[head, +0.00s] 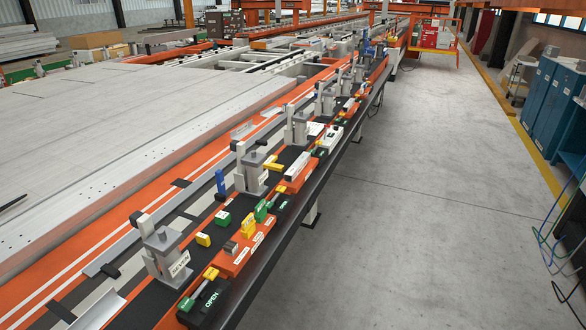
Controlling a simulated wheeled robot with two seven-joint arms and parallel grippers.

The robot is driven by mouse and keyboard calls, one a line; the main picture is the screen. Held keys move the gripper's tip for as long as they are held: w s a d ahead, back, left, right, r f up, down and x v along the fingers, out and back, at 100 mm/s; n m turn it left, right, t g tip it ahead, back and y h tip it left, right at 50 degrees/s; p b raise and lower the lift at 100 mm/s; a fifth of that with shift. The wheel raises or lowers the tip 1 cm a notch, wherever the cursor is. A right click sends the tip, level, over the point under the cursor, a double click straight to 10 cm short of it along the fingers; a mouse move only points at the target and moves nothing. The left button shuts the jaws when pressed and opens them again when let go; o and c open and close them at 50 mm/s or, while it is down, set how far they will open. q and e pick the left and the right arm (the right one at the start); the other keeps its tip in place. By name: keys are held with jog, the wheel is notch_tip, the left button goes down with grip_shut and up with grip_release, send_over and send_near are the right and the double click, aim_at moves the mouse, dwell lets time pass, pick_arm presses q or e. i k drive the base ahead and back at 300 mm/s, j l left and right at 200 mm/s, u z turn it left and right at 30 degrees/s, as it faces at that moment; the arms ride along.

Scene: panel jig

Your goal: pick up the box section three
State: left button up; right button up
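I cannot pick out box section three for certain, because most labels along the jig are too small to read. A row of grey upright blocks on light bases runs along the jig rail. The nearest grey block (162,248) has a white label that appears to read SEVEN. Another grey block (250,171) stands behind it, also with a white label, and more follow into the distance. Neither of my grippers is in view.
A wide grey panel (90,130) fills the left. The concrete aisle (440,220) is clear; blue cabinets (545,100) stand right.

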aim_at(291, 175)
jog(key=i+l, duration=0.25)
jog(key=i, duration=0.2)
jog(key=i+l, duration=0.25)
jog(key=i, duration=0.15)
jog(key=i+l, duration=0.2)
jog(key=i, duration=0.25)
jog(key=i+l, duration=0.25)
jog(key=i, duration=0.2)
jog(key=i+l, duration=0.25)
jog(key=i, duration=0.2)
jog(key=i+l+u, duration=0.4)
jog(key=i+l, duration=0.2)
jog(key=i+l+u, duration=0.4)
jog(key=i+l, duration=0.3)
jog(key=l+u, duration=0.1)
jog(key=u, duration=2.35)
